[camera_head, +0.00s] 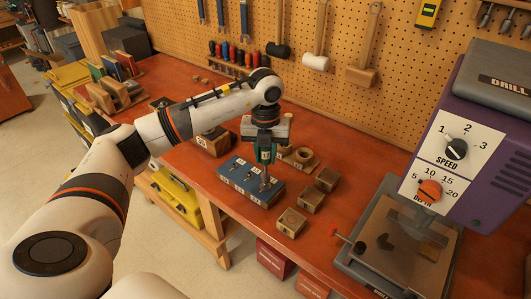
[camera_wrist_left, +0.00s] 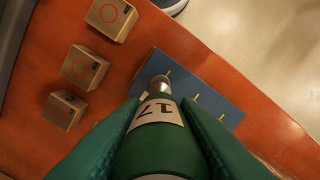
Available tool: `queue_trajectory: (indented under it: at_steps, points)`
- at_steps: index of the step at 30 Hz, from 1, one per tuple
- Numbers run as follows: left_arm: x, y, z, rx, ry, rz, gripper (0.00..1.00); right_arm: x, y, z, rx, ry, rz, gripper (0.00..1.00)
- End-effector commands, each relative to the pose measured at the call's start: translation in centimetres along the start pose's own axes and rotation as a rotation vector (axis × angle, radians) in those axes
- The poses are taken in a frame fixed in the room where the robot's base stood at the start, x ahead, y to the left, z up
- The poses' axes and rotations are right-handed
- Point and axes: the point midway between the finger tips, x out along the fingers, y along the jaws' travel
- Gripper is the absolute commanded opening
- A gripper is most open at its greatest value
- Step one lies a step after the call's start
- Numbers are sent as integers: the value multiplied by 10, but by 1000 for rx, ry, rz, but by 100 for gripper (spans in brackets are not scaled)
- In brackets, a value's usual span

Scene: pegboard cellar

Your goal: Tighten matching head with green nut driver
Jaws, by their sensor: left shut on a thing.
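My left gripper (camera_head: 265,150) is shut on the green nut driver (camera_wrist_left: 160,135), which points down. A white label on it seems to read 17 in the left wrist view. The blue block (camera_head: 238,182) lies on the workbench under it, with several small heads and yellow marks on top; it also shows in the left wrist view (camera_wrist_left: 215,92). The driver's metal socket (camera_wrist_left: 160,84) is at one end of the block, the right end in the head view. The socket covers what is beneath it; I cannot tell whether it touches a head. My right gripper is not in view.
Wooden blocks (camera_head: 291,222) stand on the orange bench right of the blue block. A grey box (camera_head: 283,128) and another wooden block (camera_head: 215,141) stand behind. The purple drill press (camera_head: 482,140) stands at right. Tools hang on the pegboard (camera_head: 340,100).

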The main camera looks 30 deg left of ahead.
Motion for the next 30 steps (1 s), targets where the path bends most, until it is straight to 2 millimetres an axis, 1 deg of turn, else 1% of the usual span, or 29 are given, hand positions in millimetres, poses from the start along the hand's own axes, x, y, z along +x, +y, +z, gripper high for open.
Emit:
queue_trajectory:
  at_steps: [14, 30]
  points:
    - [7, 0, 0, 0, 0, 0, 0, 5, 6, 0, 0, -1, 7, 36]
    - [18, 0, 0, 0, 0, 0, 0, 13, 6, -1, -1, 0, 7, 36]
